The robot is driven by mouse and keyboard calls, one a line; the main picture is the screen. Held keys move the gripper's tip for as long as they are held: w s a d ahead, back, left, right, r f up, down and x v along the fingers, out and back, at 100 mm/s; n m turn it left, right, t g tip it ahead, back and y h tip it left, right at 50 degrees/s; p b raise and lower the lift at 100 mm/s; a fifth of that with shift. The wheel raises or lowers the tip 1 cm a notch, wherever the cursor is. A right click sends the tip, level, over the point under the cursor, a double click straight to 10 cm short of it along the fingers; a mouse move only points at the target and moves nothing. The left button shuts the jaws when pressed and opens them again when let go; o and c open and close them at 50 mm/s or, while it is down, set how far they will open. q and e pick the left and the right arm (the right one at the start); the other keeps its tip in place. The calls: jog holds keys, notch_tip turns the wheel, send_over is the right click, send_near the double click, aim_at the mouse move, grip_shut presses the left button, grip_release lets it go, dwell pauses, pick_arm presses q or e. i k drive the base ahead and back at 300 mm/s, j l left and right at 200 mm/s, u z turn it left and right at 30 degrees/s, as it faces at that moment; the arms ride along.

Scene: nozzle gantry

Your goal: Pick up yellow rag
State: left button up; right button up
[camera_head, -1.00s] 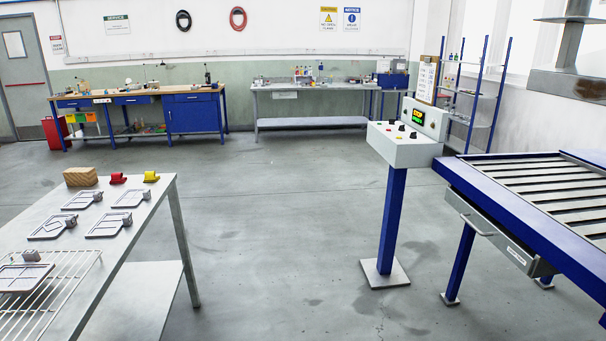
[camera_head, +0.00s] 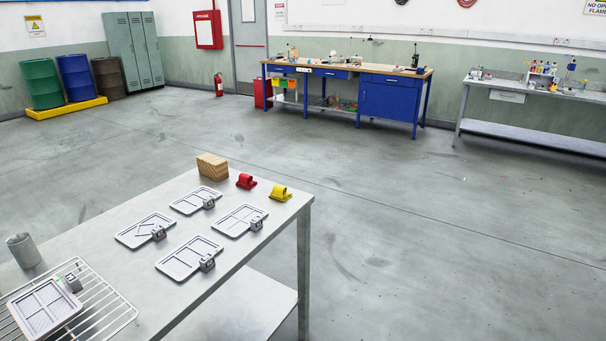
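The yellow rag (camera_head: 280,193) appears as a small, bunched yellow item at the far right corner of the metal table (camera_head: 236,268). It lies close to the table's edge, just right of a similar red item (camera_head: 246,181). Its exact shape is too small to make out. Neither of my grippers is in view.
A wooden block (camera_head: 212,166) stands left of the red item. Several flat grey trays with small metal blocks lie nearer on the table. A wire rack (camera_head: 115,307) and a grey cup (camera_head: 24,250) are at the near left. Open floor (camera_head: 400,230) lies right of the table.

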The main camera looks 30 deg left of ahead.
aim_at(278, 192)
jog(key=i+l+u, duration=0.1)
jog(key=i+u, duration=0.15)
jog(key=i, duration=0.25)
jog(key=i+l+u, duration=0.15)
jog(key=i+u, duration=0.15)
jog(key=i, duration=0.2)
jog(key=i+l+u, duration=0.25)
jog(key=i, duration=0.25)
jog(key=i+l+u, duration=0.3)
jog(key=i+l, duration=0.1)
jog(key=i, duration=0.05)
